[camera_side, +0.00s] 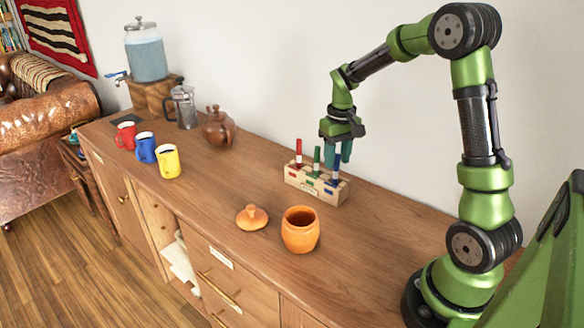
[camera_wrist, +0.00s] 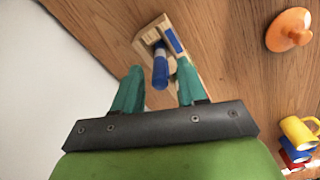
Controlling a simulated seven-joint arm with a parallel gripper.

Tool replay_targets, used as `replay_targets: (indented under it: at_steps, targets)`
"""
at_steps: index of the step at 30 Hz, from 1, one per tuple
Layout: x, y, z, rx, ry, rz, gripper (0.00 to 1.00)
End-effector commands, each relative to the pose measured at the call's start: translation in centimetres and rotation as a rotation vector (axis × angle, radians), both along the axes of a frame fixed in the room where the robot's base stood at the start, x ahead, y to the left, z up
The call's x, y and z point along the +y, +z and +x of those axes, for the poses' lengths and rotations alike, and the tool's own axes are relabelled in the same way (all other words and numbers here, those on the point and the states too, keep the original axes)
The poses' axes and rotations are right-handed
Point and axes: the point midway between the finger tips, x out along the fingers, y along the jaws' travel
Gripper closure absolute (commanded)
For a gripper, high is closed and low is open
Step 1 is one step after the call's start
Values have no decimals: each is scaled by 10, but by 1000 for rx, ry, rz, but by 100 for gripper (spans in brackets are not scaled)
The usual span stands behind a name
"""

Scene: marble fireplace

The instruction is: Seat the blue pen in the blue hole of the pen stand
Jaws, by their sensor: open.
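The wooden pen stand (camera_side: 300,184) sits on the cabinet top near the wall, with red, green and blue labels on its front. A red pen (camera_side: 299,152) and a green pen (camera_side: 316,160) stand upright in it. The blue pen (camera_side: 336,168) stands upright at the stand's blue end. How deep it sits is hard to tell. My gripper (camera_side: 341,152) is directly above and around the blue pen's top, fingers pointing down. In the wrist view my gripper (camera_wrist: 160,66) is open, with the blue pen (camera_wrist: 160,70) between its parted fingers and the stand (camera_wrist: 150,34) beyond.
An orange pot (camera_side: 300,232) and its lid (camera_side: 252,217) stand in front of the stand. Red, blue and yellow mugs (camera_side: 167,162), a teapot (camera_side: 218,127), a French press (camera_side: 184,106) and a water dispenser (camera_side: 146,52) are farther left. The wall is close behind.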

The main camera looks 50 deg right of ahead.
Motion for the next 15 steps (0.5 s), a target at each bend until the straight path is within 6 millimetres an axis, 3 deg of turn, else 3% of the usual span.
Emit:
replay_targets:
  at_steps: [15]
  targets:
    - [0, 99, 1, -3, 0, -2, 58]
